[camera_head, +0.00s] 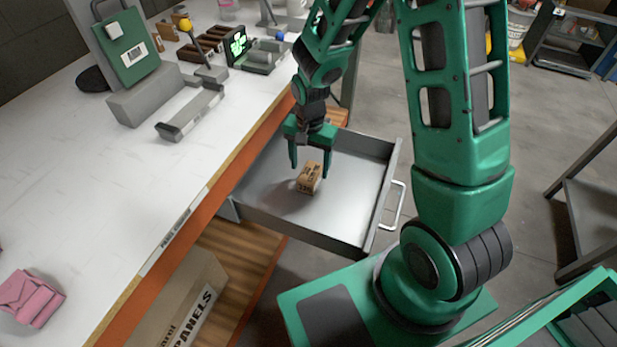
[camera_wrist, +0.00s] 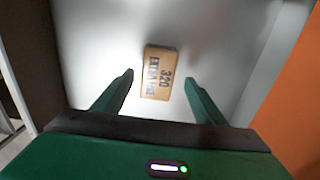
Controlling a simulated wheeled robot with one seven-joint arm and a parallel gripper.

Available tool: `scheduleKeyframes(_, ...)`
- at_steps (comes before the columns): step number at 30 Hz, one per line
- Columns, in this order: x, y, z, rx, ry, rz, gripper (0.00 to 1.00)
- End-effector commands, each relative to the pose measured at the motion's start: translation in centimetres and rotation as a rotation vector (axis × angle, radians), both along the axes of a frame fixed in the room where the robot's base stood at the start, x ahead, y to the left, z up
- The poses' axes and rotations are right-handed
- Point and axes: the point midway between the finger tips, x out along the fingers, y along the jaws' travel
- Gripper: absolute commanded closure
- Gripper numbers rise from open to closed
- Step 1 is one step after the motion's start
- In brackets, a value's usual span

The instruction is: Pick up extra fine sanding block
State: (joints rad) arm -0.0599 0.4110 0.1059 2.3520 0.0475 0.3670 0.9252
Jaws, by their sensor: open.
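The extra fine sanding block (camera_head: 309,177) is a small tan block with dark lettering, lying on the floor of an open grey drawer (camera_head: 262,198). In the wrist view the block (camera_wrist: 158,72) reads "320" and "extra fine" and lies ahead of the fingertips, roughly centred between them. My gripper (camera_head: 309,168) is open and empty, pointing down over the drawer. In the wrist view its two green fingers (camera_wrist: 159,76) stand apart on either side of the block's near end, with a gap on each side. Whether the fingers are at the block's height is hard to tell.
The drawer's walls enclose the block, and its handle (camera_head: 396,205) is at the right. A white worktop (camera_head: 110,190) with an orange edge runs along the left, holding a pink object (camera_head: 30,296) and grey fixtures (camera_head: 190,112). The drawer floor around the block is clear.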

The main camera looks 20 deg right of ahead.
Motion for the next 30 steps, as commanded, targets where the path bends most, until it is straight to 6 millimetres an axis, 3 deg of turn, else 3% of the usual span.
scheduleKeyframes(7, -0.3, -0.2, -3.2, 0.0, 0.003, 0.0, 0.35)
scheduleKeyframes(17, -0.3, -0.3, -3.7, -0.001, 0.001, 0.0, 0.35)
scheduleKeyframes(23, -0.3, -0.3, -3.7, 0.0, 0.0, 0.0, 0.8)
scheduleKeyframes(30, -0.3, -0.3, -3.6, 0.0, 0.0, 0.0, 0.8)
